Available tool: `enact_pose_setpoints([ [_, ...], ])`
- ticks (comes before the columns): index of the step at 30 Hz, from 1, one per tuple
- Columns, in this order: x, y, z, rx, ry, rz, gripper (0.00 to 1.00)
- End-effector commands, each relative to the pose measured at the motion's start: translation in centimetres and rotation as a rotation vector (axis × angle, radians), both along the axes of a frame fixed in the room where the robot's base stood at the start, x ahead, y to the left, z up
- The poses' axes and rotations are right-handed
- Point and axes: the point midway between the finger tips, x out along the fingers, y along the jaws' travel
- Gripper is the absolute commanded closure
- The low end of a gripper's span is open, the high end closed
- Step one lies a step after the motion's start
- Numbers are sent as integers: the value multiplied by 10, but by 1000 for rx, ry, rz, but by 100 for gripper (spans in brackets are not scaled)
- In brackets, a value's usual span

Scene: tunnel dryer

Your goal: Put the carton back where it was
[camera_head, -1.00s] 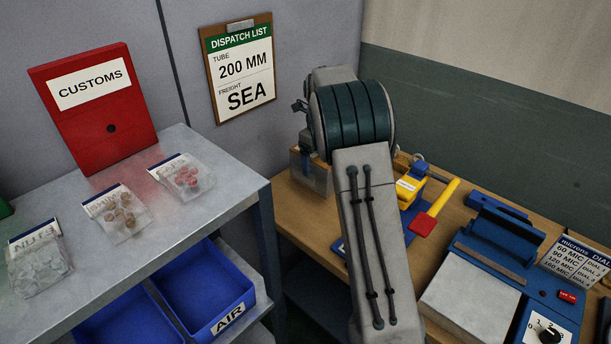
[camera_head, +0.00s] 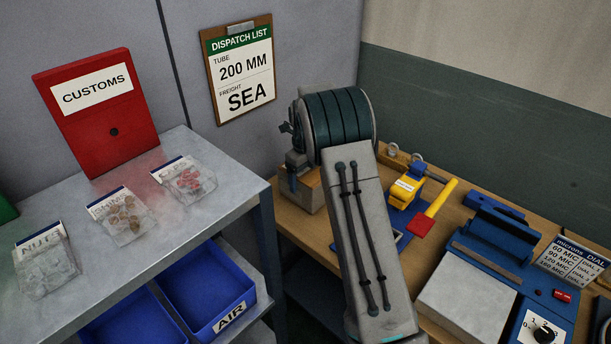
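A brown carton (camera_head: 311,192) is at the back left end of the wooden bench, left of my arm. My arm hides its right part. My gripper (camera_head: 297,168) is at the carton's top, mostly hidden behind my wrist; a small dark blue part of it shows against the carton. The carton shifts along with it, so it seems shut on the carton. I cannot tell whether the carton touches the bench.
A yellow tool (camera_head: 407,189) and a red-and-yellow handled tool (camera_head: 434,207) lie right of my arm. A blue sealer (camera_head: 497,238) stands further right. The grey table (camera_head: 160,240) at left holds several bags and a red CUSTOMS box (camera_head: 97,112). Blue bins (camera_head: 205,295) sit below.

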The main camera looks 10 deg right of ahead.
Motion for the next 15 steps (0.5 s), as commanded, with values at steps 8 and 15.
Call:
enact_pose_setpoints([
  [8,0,0,-2,0,0,0,0],
  [15,0,0,5,0,-1,0,0],
])
